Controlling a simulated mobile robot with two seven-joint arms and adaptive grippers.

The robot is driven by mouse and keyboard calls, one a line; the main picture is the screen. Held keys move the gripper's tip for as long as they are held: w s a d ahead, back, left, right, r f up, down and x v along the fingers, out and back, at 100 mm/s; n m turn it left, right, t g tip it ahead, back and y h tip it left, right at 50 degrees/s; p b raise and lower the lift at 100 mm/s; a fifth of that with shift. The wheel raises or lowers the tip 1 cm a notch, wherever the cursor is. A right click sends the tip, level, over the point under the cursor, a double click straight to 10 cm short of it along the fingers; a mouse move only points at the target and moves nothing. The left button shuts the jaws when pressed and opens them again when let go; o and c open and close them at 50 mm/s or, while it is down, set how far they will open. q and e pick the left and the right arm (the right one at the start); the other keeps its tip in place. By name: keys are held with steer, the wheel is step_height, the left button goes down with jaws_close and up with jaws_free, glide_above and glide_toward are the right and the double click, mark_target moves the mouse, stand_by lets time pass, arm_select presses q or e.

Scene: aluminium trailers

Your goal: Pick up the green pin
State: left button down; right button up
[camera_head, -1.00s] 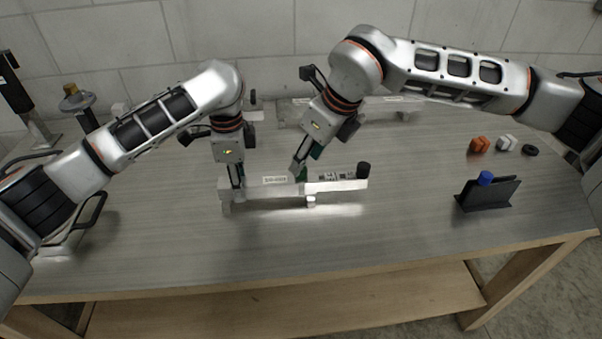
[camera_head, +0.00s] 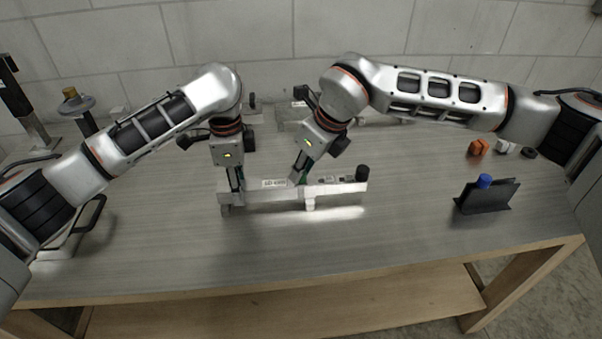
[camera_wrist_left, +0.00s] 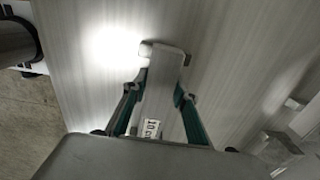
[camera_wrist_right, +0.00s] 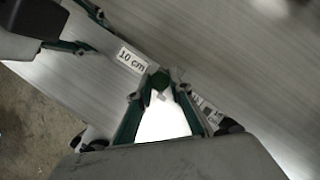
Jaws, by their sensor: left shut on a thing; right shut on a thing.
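The aluminium trailer (camera_head: 275,193), a long bar with a "10 cm" label, stands on the table in the head view. My left gripper (camera_head: 237,190) is shut on its left end. The left wrist view shows the bar (camera_wrist_left: 163,75) between the fingers (camera_wrist_left: 160,92). My right gripper (camera_head: 298,180) is at the middle of the trailer. In the right wrist view, the green pin (camera_wrist_right: 178,78) shows as a round green piece between its fingertips (camera_wrist_right: 171,82), at the bar. Its lower part is hidden, so I cannot tell whether it is still seated.
A black cap (camera_head: 362,173) stands on the trailer's right end. A black holder (camera_head: 486,197) with a blue pin (camera_head: 484,181) stands at the right. An orange piece (camera_head: 478,147) lies behind it. Another trailer (camera_head: 385,119) is at the back. The table front is clear.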

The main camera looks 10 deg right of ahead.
step_height(320, 180, up, 10)
stand_by(0.5)
arm_select(q)
steer(key=c, duration=1.5)
jaws_free()
